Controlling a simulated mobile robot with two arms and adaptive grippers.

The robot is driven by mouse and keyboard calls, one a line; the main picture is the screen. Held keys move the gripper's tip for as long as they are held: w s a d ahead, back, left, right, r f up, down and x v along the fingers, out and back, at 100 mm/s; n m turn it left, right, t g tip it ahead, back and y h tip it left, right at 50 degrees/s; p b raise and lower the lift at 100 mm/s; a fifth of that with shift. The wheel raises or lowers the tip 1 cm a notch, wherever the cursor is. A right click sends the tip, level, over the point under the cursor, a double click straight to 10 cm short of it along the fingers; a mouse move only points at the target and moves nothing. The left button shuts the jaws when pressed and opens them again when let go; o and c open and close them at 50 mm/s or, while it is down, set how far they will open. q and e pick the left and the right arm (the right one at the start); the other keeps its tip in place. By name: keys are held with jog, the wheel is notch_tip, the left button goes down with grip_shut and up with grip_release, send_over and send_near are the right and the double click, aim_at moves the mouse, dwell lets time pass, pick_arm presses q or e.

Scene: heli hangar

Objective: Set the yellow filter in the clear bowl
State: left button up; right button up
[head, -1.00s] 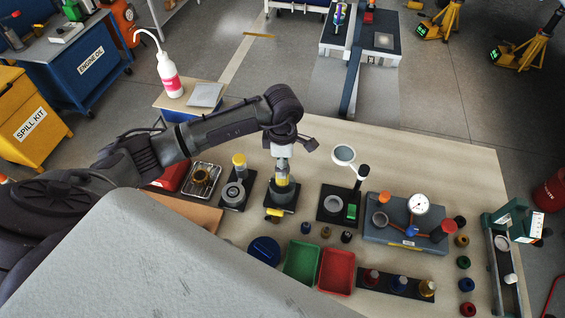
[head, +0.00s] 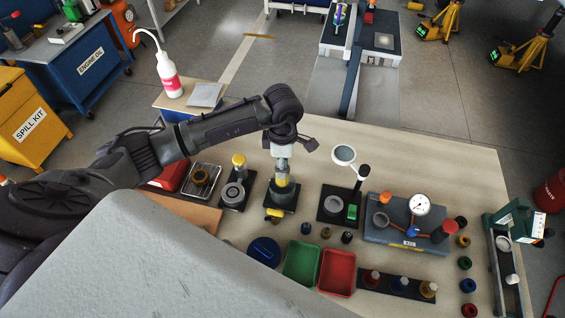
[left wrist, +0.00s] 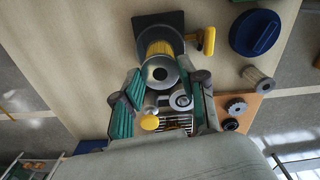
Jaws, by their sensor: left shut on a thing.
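The yellow filter (head: 282,181), pleated with a grey end cap, is upright under my left gripper (head: 283,161) in the head view. In the left wrist view the yellow filter (left wrist: 159,48) shows with its holed end cap between the fingertips of my left gripper (left wrist: 165,78), which is shut on it. The clear bowl (head: 281,193) is on a dark square base (head: 284,205), directly below the filter. The filter's lower part seems to be in the bowl; whether it touches the bottom is hidden. My right gripper is not in view.
Left of the bowl are a dark stand with a grey ring (head: 232,195) and a metal tray (head: 203,180). A magnifier stand (head: 334,204) is to the right. A green tray (head: 302,261), a red tray (head: 337,270) and a blue lid (head: 264,250) lie in front.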

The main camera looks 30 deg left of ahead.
pick_arm(q)
jog(key=shift+f+b, duration=1.3)
jog(key=shift+f, duration=0.15)
jog(key=shift+f+b, duration=1.65)
jog(key=shift+f, duration=0.15)
jog(key=o, duration=1.1)
jog(key=shift+r, duration=0.1)
jog(key=shift+o, duration=0.2)
jog(key=shift+r+p, duration=2.1)
jog(key=shift+r, duration=1.4)
jog(key=shift+f, duration=0.1)
